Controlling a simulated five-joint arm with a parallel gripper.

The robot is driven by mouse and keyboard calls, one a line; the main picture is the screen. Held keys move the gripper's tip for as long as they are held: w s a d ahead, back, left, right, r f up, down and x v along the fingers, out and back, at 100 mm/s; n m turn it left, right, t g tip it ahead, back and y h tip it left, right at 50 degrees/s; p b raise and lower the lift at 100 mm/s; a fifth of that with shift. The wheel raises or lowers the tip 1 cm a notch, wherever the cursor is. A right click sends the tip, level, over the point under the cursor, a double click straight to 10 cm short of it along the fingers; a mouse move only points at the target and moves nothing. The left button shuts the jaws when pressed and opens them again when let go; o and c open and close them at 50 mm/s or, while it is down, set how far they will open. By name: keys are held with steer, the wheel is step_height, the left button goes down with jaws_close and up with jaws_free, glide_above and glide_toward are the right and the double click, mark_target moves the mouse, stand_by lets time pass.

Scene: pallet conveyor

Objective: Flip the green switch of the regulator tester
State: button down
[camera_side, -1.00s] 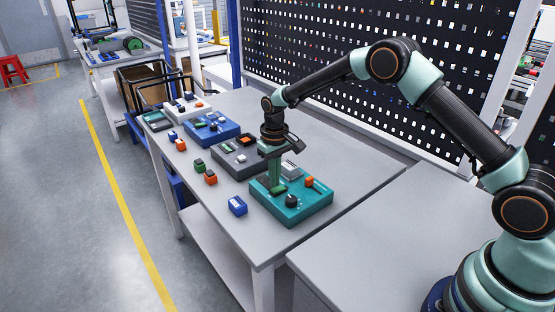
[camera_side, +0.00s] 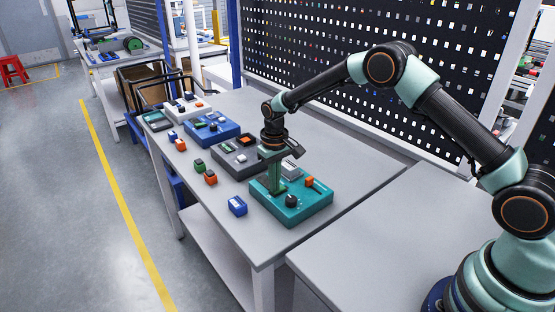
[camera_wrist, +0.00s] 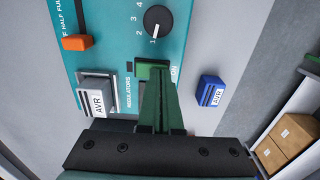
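The regulator tester is a teal box (camera_side: 312,211), near the front end of the table in the side view. Its teal face (camera_wrist: 120,40) fills the upper left of the wrist view. The green switch (camera_wrist: 152,70) is a small green rocker at the panel's edge, beside the "REGULATORS" print. My gripper (camera_wrist: 158,88) points at it with its green fingers together and nothing seen between them. The fingertips overlap the switch's near edge; I cannot tell whether they touch it. In the side view my gripper (camera_side: 277,188) stands over the tester and hides most of the switch.
The tester also bears a black dial (camera_wrist: 157,20), an orange lever (camera_wrist: 77,43) and a grey AVR block (camera_wrist: 98,92). A loose blue AVR block (camera_wrist: 210,90) lies beside it. A dark grey tester (camera_side: 230,165) and a blue one (camera_side: 205,138) stand further back.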

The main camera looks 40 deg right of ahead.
steer(key=shift+f, duration=0.15)
steer(key=shift+r, duration=3.5)
steer(key=shift+r, duration=0.1)
step_height(320, 180, up, 8)
steer(key=t, duration=0.1)
glide_above(284, 197)
steer(key=s+d+r+t, duration=0.1)
steer(key=s+r+t, duration=0.1)
steer(key=s+r, duration=0.5)
steer(key=s+d+r+t, duration=0.2)
steer(key=s, duration=1.2)
steer(key=shift+s+t, duration=0.3)
